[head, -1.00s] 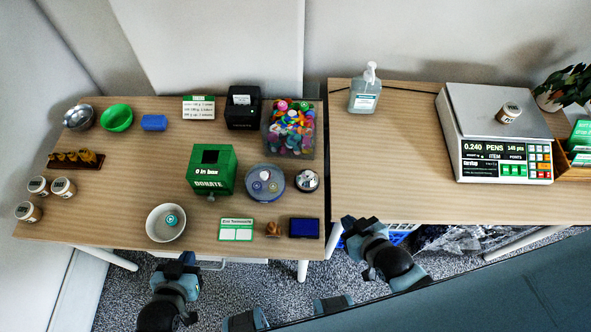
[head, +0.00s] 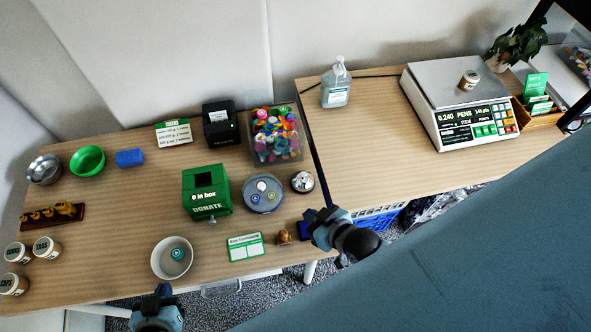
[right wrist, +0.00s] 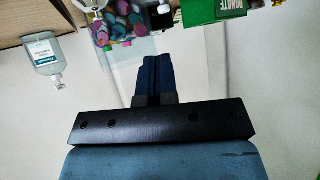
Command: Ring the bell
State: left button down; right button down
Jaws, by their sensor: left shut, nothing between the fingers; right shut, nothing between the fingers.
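A small round silver bell with a dark base (head: 302,181) stands on the left table, right of the round grey tray and in front of the bin of colourful pieces. My right gripper (head: 314,219) is shut and empty, at the table's front edge. It is nearer me than the bell, apart from it, and partly covers the blue pad. Its shut fingers also show in the right wrist view (right wrist: 151,80). My left gripper (head: 163,292) is shut and empty, in front of the table below the white bowl.
The green donation box (head: 207,192), round grey tray (head: 263,207), colourful bin (head: 290,153) and blue pad (head: 306,229) surround the bell. A wooden stamp-like piece (head: 284,237) and green card (head: 245,246) lie near the front edge. The right table (head: 370,150) has free room before the scale (head: 440,138).

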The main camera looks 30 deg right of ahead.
jog(key=w+a+r+n+g+y, duration=0.1)
jog(key=w+a+r+n+y, duration=0.1)
jog(key=w+a+r+y, duration=0.55)
jog(key=m+g+h+b, duration=0.2)
jog(key=m+g+h, duration=0.2)
send_over(304, 173)
notch_tip(304, 173, down, 4)
pick_arm(q)
jog(key=shift+d+f, duration=0.25)
jog(key=shift+f, duration=0.3)
jog(key=shift+d+f, duration=0.2)
jog(key=shift+f, duration=0.35)
pick_arm(e)
jog(key=shift+d+r, duration=0.1)
pick_arm(q)
jog(key=shift+f+b, duration=0.15)
jog(key=shift+b, duration=0.15)
